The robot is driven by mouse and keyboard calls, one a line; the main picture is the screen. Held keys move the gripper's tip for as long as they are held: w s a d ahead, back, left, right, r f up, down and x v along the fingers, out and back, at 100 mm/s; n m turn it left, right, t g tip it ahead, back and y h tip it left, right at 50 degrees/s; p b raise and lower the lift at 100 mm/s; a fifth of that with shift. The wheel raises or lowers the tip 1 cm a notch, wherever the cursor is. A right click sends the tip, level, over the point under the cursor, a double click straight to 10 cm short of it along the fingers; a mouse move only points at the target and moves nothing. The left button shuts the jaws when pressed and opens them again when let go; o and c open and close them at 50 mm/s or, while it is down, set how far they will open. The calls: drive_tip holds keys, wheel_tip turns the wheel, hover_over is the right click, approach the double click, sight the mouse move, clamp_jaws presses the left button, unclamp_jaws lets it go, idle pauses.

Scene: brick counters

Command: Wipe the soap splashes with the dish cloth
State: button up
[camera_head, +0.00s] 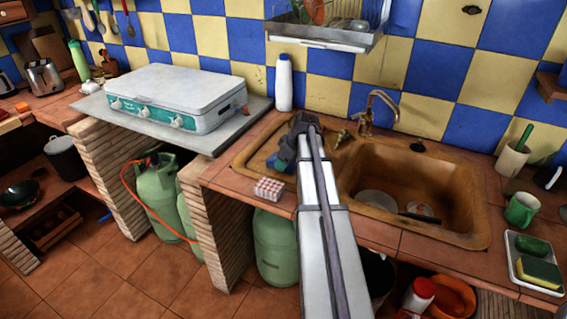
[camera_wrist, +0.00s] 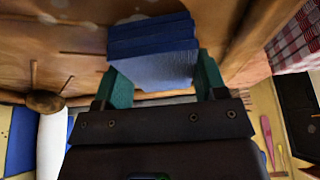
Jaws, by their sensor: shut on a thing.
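My gripper (camera_wrist: 163,80) is shut on the blue dish cloth (camera_wrist: 150,45), a folded pad between its green fingers. In the head view my gripper (camera_head: 290,142) and the cloth (camera_head: 283,160) are over the drainboard (camera_head: 252,157) left of the sink, and my arm hides part of that area. Pale soap splashes (camera_wrist: 132,18) show on the brown surface beyond the cloth in the wrist view, with another near the top edge. The cloth is close to the surface; whether it touches cannot be told.
The sink basin (camera_head: 415,185) is right of my arm, with dishes inside and a tap (camera_head: 378,110) behind. A white bottle (camera_head: 284,82) stands by the wall. A red checkered item (camera_head: 269,188) sits at the counter's front. A dish rack (camera_head: 325,38) hangs above.

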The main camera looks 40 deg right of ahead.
drive_tip(key=shift+w+d, duration=0.5)
drive_tip(key=shift+d, duration=0.6)
drive_tip(key=shift+w+d, duration=0.5)
drive_tip(key=shift+d, duration=0.6)
drive_tip(key=shift+w+d, duration=0.5)
drive_tip(key=shift+d, duration=0.6)
wheel_tip(320, 180, up, 6)
drive_tip(key=p, duration=0.6)
wheel_tip(320, 180, up, 3)
drive_tip(key=p, duration=0.3)
